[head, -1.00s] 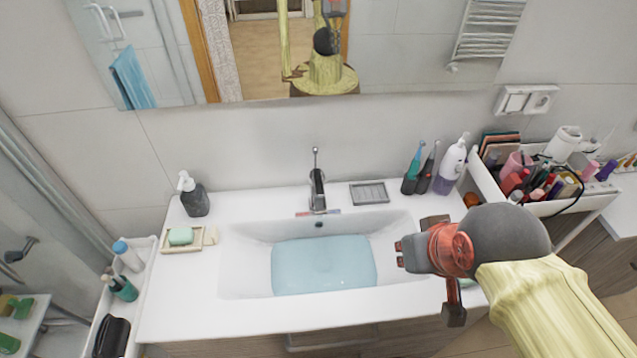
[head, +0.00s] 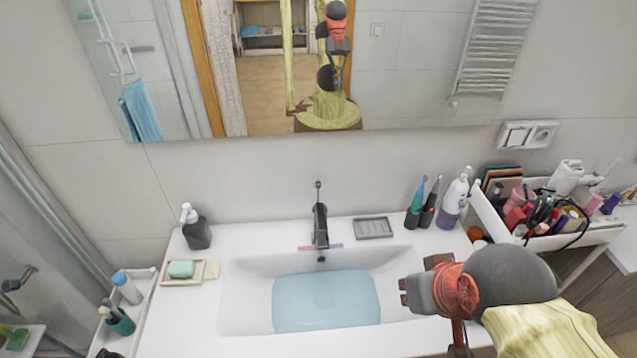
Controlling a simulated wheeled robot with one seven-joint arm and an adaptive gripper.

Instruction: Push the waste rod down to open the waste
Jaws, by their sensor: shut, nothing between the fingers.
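The waste rod (head: 318,190) is a thin upright rod with a small knob. It stands at the top of the dark faucet (head: 320,226), at the back of the white sink (head: 250,275). Pale blue water (head: 326,300) lies in the basin. My gripper (head: 405,292) is shut and empty, over the right part of the basin, to the right of the faucet and nearer to me. It is clearly apart from the rod. The waste opening under the water cannot be made out.
A soap dispenser (head: 196,228) and soap tray (head: 188,272) stand left of the basin. A grey dish (head: 373,228), toothbrushes (head: 424,204) and a white bottle (head: 453,203) stand right of the faucet. A cosmetics cart (head: 545,240) is at the right. A mirror (head: 400,70) hangs behind.

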